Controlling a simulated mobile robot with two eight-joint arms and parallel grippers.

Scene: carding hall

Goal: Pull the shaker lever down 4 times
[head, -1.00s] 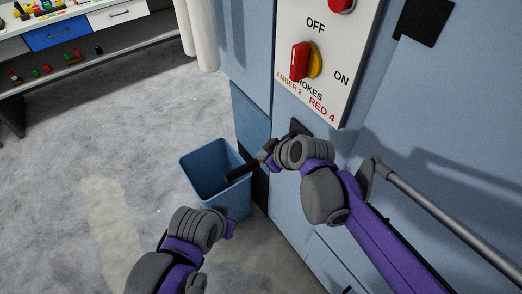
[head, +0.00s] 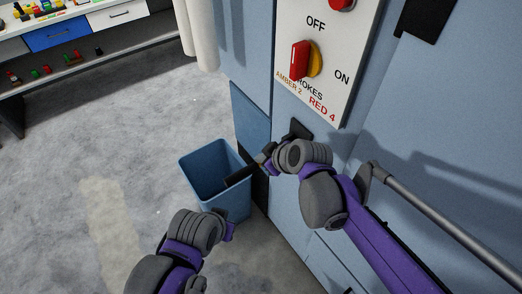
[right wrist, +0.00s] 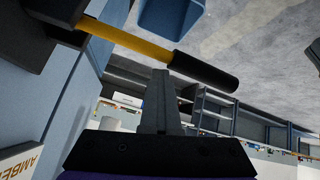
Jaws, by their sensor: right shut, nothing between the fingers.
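The shaker lever has a yellow shaft and a black grip (head: 238,177). It sticks out from a black mount (head: 300,130) on the blue machine, below the switch panel. In the right wrist view the black grip (right wrist: 205,72) and yellow shaft (right wrist: 125,38) cross just beyond my fingertips. My right gripper (head: 267,158) is at the lever, partly hidden by its own wrist. In the right wrist view its fingers (right wrist: 161,74) are shut with nothing between them; I cannot tell if they touch the lever. My left gripper (head: 230,229) is low in the head view, its fingers mostly hidden.
A blue bin (head: 215,165) stands on the floor below the lever. The white panel (head: 318,60) above has a red and yellow OFF/ON switch (head: 303,60). A grey rail (head: 440,220) runs along the machine at right. The floor at left is open.

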